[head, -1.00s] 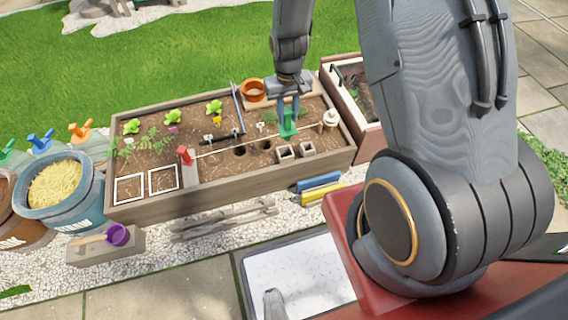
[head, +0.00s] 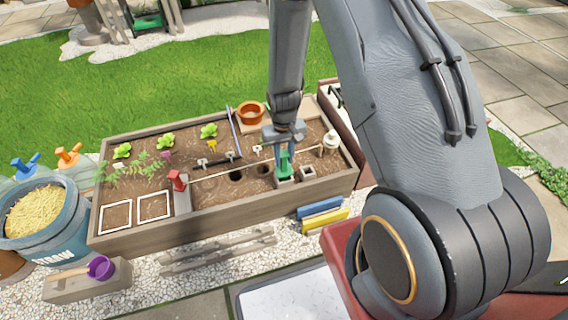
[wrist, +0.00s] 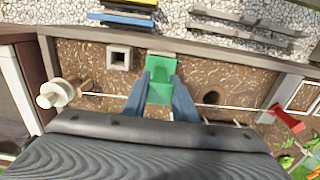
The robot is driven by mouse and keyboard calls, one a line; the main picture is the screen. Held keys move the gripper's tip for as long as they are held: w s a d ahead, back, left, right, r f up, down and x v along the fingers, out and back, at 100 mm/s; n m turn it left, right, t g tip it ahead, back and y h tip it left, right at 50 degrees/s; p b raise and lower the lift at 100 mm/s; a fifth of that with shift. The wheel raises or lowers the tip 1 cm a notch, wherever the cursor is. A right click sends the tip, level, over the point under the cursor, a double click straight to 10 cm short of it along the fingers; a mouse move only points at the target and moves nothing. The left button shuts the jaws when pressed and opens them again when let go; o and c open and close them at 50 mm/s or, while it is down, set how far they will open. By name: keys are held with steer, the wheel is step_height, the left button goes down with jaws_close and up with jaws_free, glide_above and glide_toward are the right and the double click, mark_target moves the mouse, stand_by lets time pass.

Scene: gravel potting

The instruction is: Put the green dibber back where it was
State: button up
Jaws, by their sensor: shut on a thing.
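My gripper (head: 284,148) is shut on the green dibber (head: 284,162), near the front right of the planter bed. In the wrist view the green dibber (wrist: 161,80) sits between the two fingers of my gripper (wrist: 160,90). The dibber is at the left one of two small square holders, covering most of it. I cannot tell whether its lower end is inside or just above. The right square holder (head: 307,173) is empty, and it also shows in the wrist view (wrist: 120,58).
A string runs across the bed from a red peg (head: 177,180) to a pale post (head: 330,141), close to my gripper. Dark holes (head: 236,174) lie in the soil to the left. The bed's wooden front wall (head: 200,226) is near. A terracotta pot (head: 251,112) stands behind.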

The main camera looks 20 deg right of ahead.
mark_target(284, 170)
steer(key=shift+f, duration=1.35)
steer(key=shift+f+b, duration=0.1)
steer(key=shift+b, duration=0.2)
steer(key=o, duration=1)
